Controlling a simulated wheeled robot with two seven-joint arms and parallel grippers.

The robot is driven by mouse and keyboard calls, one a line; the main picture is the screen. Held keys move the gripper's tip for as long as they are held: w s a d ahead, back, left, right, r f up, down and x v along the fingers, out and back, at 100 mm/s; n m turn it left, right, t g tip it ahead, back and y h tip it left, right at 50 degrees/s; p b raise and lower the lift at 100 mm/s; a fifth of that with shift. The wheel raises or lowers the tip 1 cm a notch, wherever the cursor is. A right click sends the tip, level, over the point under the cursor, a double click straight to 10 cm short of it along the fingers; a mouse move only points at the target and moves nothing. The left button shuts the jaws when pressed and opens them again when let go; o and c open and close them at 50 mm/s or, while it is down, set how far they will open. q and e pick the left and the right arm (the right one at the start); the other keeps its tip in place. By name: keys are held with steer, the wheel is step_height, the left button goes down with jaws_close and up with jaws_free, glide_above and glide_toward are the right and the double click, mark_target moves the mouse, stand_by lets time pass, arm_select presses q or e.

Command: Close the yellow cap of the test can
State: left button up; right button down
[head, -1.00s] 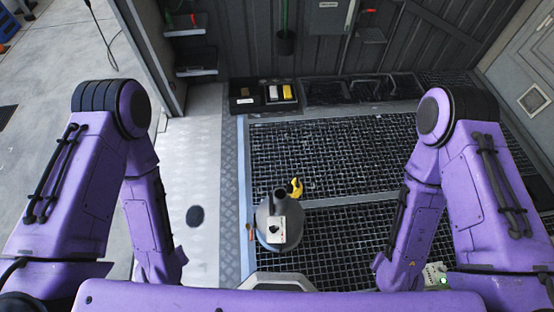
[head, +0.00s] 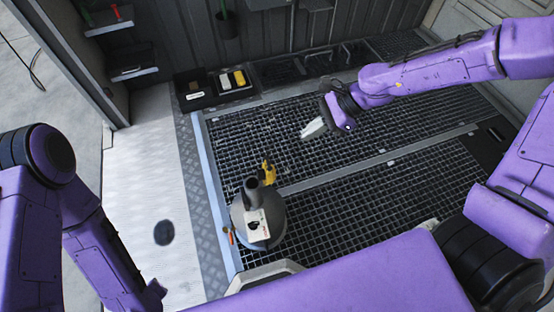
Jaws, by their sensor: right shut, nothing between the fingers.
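The test can (head: 272,218) is a grey rounded can with a dark upright spout and a white label, standing on the grating. Its yellow cap (head: 268,172) sits beside the spout on the far side, swung off the opening. My right gripper (head: 309,130) is shut and empty, above the grating to the upper right of the can, clear of the cap. My left gripper is not in view; only the left arm's links show at the left edge.
A black tray (head: 194,104) with yellow and white items stands at the back left of the metal grating (head: 370,142). Wall shelves (head: 133,72) hang at the upper left. A grey-topped object (head: 262,272) stands in front of the can. The grating right of the can is clear.

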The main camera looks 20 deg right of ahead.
steer(key=b, duration=0.4)
glide_toward(267, 170)
steer(key=a, duration=0.3)
steer(key=shift+w+a+f, duration=0.4)
steer(key=shift+w+f, duration=0.1)
steer(key=shift+f, duration=0.2)
